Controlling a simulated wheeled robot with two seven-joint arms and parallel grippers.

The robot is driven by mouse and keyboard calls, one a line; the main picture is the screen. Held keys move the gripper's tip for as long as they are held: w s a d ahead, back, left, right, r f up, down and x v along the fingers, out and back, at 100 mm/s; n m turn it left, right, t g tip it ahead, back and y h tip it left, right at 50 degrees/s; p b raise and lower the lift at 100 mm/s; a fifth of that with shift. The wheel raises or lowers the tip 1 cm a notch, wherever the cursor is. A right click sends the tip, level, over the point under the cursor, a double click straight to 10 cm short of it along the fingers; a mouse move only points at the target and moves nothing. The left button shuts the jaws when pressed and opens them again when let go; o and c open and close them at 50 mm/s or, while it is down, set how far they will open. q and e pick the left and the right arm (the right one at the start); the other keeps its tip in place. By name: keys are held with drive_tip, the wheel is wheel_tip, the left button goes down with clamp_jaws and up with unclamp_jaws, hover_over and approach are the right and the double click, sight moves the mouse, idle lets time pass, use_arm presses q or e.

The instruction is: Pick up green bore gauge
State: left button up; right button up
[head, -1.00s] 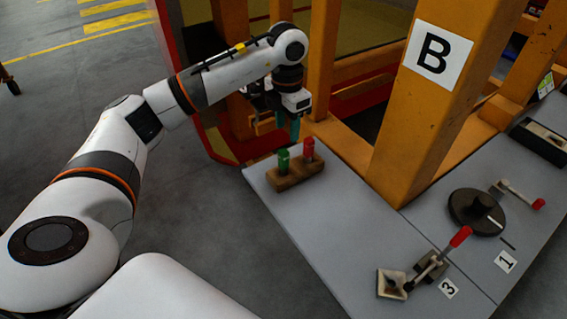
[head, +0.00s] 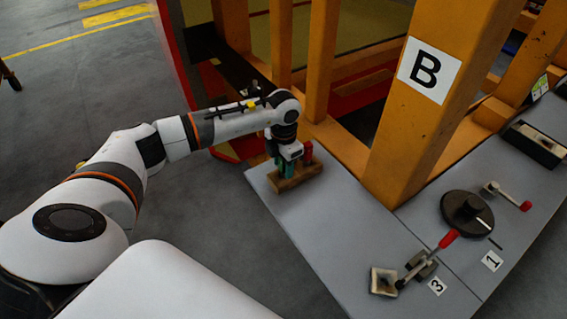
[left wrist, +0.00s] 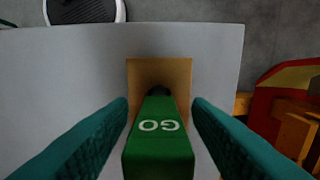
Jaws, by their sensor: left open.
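The green bore gauge (left wrist: 158,140) stands in the wooden block, its top marked "GO" in the left wrist view. My left gripper (left wrist: 160,108) is open, with one teal finger on each side of the gauge and a gap on both sides. In the head view, my left gripper (head: 286,170) is lowered over the wooden block (head: 298,180) and mostly hides the green gauge. The block also shows in the left wrist view (left wrist: 160,70). My right gripper is not in view.
A red gauge (head: 308,151) stands in the same block, close to the right of my gripper. The orange post marked B (head: 410,110) rises behind the grey table (head: 340,235). A lever clamp (head: 420,265) and a black disc (head: 467,212) are farther right.

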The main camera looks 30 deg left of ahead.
use_arm(q)
clamp_jaws()
idle(0.3)
